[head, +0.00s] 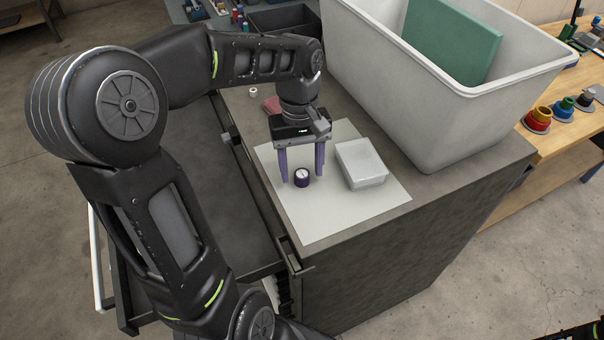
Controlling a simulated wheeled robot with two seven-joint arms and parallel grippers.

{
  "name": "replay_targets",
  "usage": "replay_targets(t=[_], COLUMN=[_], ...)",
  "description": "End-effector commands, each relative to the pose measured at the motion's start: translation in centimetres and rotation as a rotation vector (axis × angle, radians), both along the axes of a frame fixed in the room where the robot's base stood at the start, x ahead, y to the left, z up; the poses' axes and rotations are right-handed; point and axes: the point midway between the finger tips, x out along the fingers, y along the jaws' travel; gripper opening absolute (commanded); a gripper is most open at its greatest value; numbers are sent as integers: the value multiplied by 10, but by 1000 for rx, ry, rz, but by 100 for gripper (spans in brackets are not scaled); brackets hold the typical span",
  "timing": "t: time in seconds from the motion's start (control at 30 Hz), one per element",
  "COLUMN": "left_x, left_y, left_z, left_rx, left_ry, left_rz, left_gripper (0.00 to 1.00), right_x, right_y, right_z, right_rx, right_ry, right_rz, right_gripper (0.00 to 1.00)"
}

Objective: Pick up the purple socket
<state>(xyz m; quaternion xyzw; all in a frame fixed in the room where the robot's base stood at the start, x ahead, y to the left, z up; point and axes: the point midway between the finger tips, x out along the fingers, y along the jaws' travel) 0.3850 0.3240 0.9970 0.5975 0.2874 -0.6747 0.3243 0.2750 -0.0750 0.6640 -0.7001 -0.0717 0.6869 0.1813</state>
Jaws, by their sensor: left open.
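The purple socket (302,177) is a small dark purple cylinder with a pale top. It stands upright on a white sheet (320,222) on the dark cabinet top. My left gripper (302,178) points down over it, with its two purple fingers apart, one to the left of the socket and one to the right and slightly behind. The gripper is open, and the socket shows between or just in front of the fingertips; I cannot tell the exact depth. My right gripper is not in view.
A small white box (361,165) lies on the sheet just right of the gripper. A large white bin (440,105) with a green panel stands behind it. A small white ring (253,92) and a reddish item (271,105) lie at the back left. The sheet's front is clear.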

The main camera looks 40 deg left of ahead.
Motion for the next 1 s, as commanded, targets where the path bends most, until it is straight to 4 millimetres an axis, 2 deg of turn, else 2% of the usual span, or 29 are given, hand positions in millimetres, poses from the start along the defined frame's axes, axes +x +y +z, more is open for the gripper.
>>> replay_targets(t=[0.63, 1.0], left_x=[0, 0], left_y=[-1, -1], left_z=[-4, -4], left_rx=[0, 0], left_ry=[0, 0], left_rz=[0, 0], left_gripper=[55, 26], right_x=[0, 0], right_y=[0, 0], right_z=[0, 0], right_rx=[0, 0], right_ry=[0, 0], right_rz=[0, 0], right_gripper=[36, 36])
